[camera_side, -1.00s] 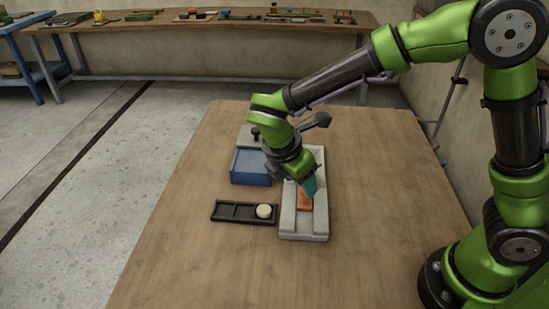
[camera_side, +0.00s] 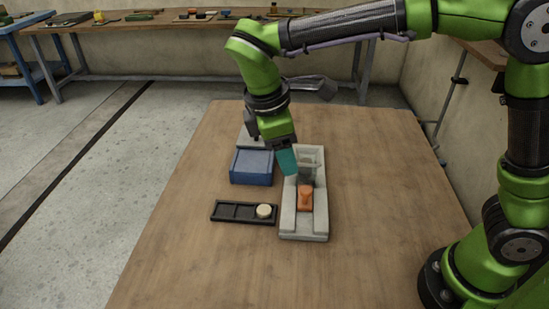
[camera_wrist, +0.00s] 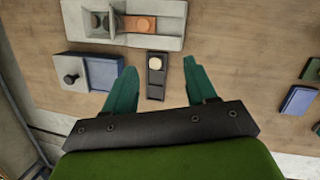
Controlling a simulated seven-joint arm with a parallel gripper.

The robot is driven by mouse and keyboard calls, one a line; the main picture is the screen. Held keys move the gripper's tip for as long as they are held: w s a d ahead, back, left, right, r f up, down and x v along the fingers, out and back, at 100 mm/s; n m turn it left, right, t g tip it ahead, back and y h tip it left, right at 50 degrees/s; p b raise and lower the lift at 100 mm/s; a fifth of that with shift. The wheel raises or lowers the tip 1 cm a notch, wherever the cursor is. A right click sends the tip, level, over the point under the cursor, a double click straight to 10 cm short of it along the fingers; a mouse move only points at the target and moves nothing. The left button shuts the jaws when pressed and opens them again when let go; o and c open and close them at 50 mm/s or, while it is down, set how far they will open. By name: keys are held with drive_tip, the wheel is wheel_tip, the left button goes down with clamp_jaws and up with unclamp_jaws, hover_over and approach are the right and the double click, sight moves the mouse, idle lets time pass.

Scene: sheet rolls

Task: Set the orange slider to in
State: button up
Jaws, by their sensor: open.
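The orange slider (camera_side: 305,197) sits in the channel of a light grey track (camera_side: 312,229). In the side view it is in the middle-to-near part of the channel, with a grey hollow block (camera_side: 307,168) behind it. The wrist view shows the slider (camera_wrist: 139,24) beside that grey block (camera_wrist: 101,21), close to it or touching; I cannot tell which. My gripper (camera_side: 288,172) is above and to the left of the track's far half, apart from the slider. In the wrist view its teal fingers (camera_wrist: 158,88) are spread and empty.
A blue box (camera_side: 251,168) with a grey part and dark knob stands left of the track. A black tray (camera_side: 232,212) holding a cream disc (camera_side: 264,211) lies to the near left. The wooden table (camera_side: 200,265) is clear in front.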

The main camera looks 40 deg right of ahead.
drive_tip(key=d+r+m+y, duration=0.1)
drive_tip(key=d+m+y, duration=0.2)
drive_tip(key=d+m, duration=0.65)
drive_tip(key=a+f, duration=0.1)
drive_tip(key=f, duration=0.4)
drive_tip(key=a+f+m, duration=0.1)
drive_tip(key=f, duration=0.4)
drive_tip(key=a+f+m, duration=0.1)
drive_tip(key=f, duration=0.5)
drive_tip(key=shift+s+f, duration=0.1)
drive_tip(key=shift+s, duration=0.05)
drive_tip(key=shift+s+a, duration=1.15)
drive_tip(key=shift+s, duration=0.05)
wheel_tip(320, 180, up, 17)
drive_tip(key=s+d+r+m+t+y, duration=0.1)
drive_tip(key=s+d+m+t+y, duration=0.1)
drive_tip(key=s+d+m+t, duration=0.2)
drive_tip(key=s+d+t, duration=0.3)
drive_tip(key=s+d, duration=0.1)
drive_tip(key=d, duration=0.1)
drive_tip(key=shift+s+d, duration=0.3)
drive_tip(key=shift+s, duration=0.1)
drive_tip(key=shift+a, duration=0.1)
